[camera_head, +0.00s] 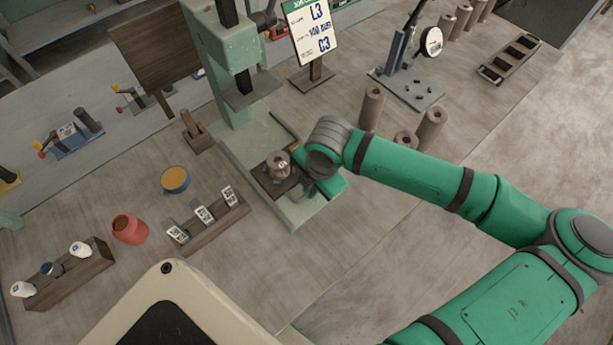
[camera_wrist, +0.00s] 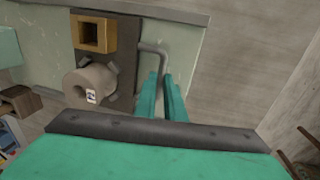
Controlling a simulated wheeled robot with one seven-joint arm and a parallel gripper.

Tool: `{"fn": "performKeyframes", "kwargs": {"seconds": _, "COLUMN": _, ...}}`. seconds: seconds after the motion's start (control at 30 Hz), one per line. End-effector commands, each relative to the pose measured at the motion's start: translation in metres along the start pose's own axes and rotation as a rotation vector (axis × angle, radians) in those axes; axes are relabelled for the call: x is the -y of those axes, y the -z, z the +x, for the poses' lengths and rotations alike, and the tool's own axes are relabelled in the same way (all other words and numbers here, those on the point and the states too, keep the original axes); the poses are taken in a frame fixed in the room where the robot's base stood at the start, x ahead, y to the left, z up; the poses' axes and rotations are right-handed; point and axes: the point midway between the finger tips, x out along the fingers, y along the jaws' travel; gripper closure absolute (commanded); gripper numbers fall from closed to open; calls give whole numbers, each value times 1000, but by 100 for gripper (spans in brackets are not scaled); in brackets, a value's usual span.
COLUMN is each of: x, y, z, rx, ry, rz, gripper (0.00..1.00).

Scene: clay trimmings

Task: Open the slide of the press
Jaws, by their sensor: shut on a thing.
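The press (camera_head: 228,95) is pale green, with an upright column and a flat base. On its base lies a dark slide (camera_head: 265,178), also in the wrist view (camera_wrist: 122,75). A grey-brown cylinder with a small label (camera_wrist: 90,86) sits on the slide, also visible in the head view (camera_head: 279,163). A square brass-coloured block with a hole (camera_wrist: 93,35) is beside it. A bent grey handle (camera_wrist: 160,50) runs from the slide to my gripper (camera_wrist: 168,95). My green fingers are closed on the handle. In the head view my wrist hides most of the grip.
A sign (camera_head: 311,30) stands behind the press. Several clay cylinders (camera_head: 372,107) and a dial gauge stand (camera_head: 405,75) are to the right. A rack of labelled pieces (camera_head: 207,220), a blue-yellow pot (camera_head: 175,180) and a red pot (camera_head: 129,228) are left. Bench in front is clear.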

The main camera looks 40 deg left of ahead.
Motion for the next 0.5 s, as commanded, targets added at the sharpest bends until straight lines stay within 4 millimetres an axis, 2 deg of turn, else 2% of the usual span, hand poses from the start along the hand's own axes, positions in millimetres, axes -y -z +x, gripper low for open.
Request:
{"fn": "performKeyframes", "kwargs": {"seconds": 0.2, "x": 15, "y": -6, "z": -3, "rx": 5, "ry": 2, "rz": -3, "gripper": 100}}
{"fn": "performKeyframes", "kwargs": {"seconds": 0.5, "x": 17, "y": -6, "z": -3, "rx": 4, "ry": 2, "rz": -5, "gripper": 100}}
